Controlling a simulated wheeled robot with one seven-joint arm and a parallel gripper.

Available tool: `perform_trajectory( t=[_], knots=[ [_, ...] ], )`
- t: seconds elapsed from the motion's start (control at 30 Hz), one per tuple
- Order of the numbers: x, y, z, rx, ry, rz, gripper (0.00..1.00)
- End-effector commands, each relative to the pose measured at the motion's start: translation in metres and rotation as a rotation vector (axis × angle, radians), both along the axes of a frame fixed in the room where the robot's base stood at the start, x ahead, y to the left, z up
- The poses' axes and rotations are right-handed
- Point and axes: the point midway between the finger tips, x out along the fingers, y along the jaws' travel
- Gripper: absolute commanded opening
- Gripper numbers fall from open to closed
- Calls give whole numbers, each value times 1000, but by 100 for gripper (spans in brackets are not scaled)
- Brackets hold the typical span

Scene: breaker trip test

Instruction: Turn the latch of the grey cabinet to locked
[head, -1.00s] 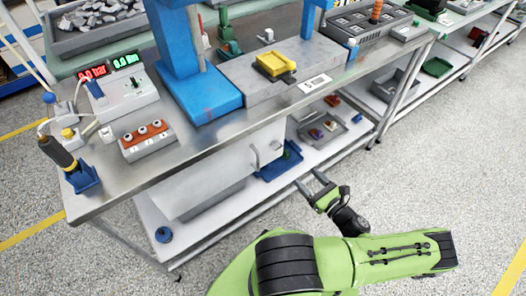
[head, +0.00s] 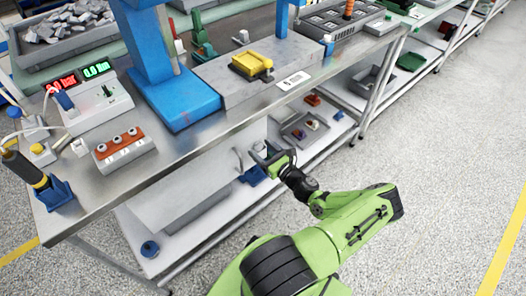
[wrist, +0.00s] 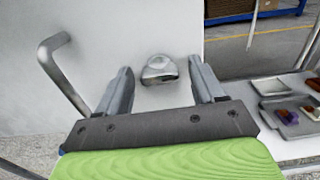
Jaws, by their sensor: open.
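The grey cabinet (head: 178,190) sits under the workbench, and its pale front face (wrist: 120,30) fills much of the wrist view. A rounded metal latch knob (wrist: 159,69) is on that face. A bent bar handle (wrist: 62,75) is to its left; it also shows in the head view (head: 238,160). My gripper (wrist: 158,84) is open in front of the face, with one finger on each side of the knob in the picture. I cannot tell whether the fingers touch it. In the head view my gripper (head: 264,153) is at the cabinet's right part and hides the latch.
The workbench top (head: 150,165) overhangs the cabinet. The speckled floor on the right is clear.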

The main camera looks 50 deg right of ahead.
Motion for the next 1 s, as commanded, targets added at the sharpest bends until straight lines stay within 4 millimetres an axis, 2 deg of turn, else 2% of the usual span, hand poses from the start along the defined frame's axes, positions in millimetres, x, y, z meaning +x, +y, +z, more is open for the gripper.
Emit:
perform_trajectory(
  t=[0.07,0.1,0.4,0.47,0.77,1.0],
  knots=[
    [0,0,0,0,0,0,68],
    [0,0,0,0,0,0,65],
    [0,0,0,0,0,1,19],
    [0,0,0,0,0,1,12],
    [0,0,0,-43,11,2,12],
    [0,0,1,-183,42,2,12]
  ],
)
